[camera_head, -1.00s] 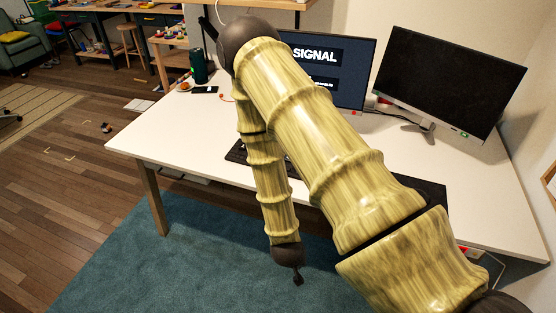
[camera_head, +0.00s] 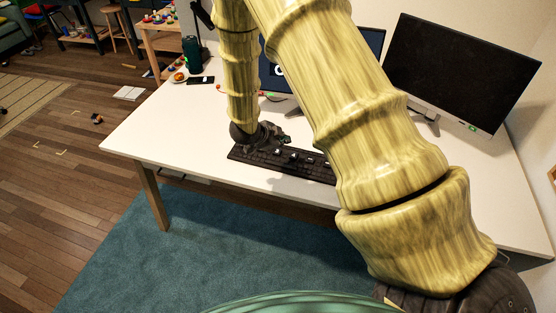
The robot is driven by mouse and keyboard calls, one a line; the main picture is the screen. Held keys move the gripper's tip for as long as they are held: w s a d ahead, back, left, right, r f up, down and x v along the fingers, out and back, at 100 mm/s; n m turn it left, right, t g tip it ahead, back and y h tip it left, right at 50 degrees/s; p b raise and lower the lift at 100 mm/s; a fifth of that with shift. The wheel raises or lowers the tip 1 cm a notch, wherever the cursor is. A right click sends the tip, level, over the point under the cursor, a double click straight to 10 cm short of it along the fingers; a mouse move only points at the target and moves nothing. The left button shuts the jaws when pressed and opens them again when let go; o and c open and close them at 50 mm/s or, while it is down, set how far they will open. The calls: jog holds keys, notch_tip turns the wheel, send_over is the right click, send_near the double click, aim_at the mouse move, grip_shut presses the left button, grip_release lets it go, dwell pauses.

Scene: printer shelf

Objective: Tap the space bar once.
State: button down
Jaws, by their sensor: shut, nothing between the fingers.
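The black keyboard (camera_head: 297,168) lies on the white desk near its front edge. Its right end is hidden behind my arm. The space bar cannot be told apart from the other keys at this size. My gripper (camera_head: 285,140) is dark, shut and empty. It is over or just behind the far side of the keyboard, left of the middle of the visible part. I cannot tell whether its fingertips touch any key.
The white desk (camera_head: 180,125) has free room on the left. A black monitor (camera_head: 460,72) stands at the right; another screen (camera_head: 369,45) is partly hidden behind my arm.

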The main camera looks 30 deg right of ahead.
jog(key=shift+d+r, duration=0.15)
jog(key=shift+d, duration=0.1)
jog(key=shift+s+d, duration=0.1)
jog(key=b, duration=0.6)
send_over(283, 166)
notch_tip(283, 166, down, 8)
jog(key=shift+r, duration=0.25)
jog(key=shift+f, duration=0.65)
jog(key=shift+f+b, duration=0.6)
jog(key=shift+f, duration=0.25)
dwell(1.4)
jog(key=shift+r, duration=0.25)
jog(key=shift+r+p, duration=0.65)
jog(key=shift+p, duration=0.05)
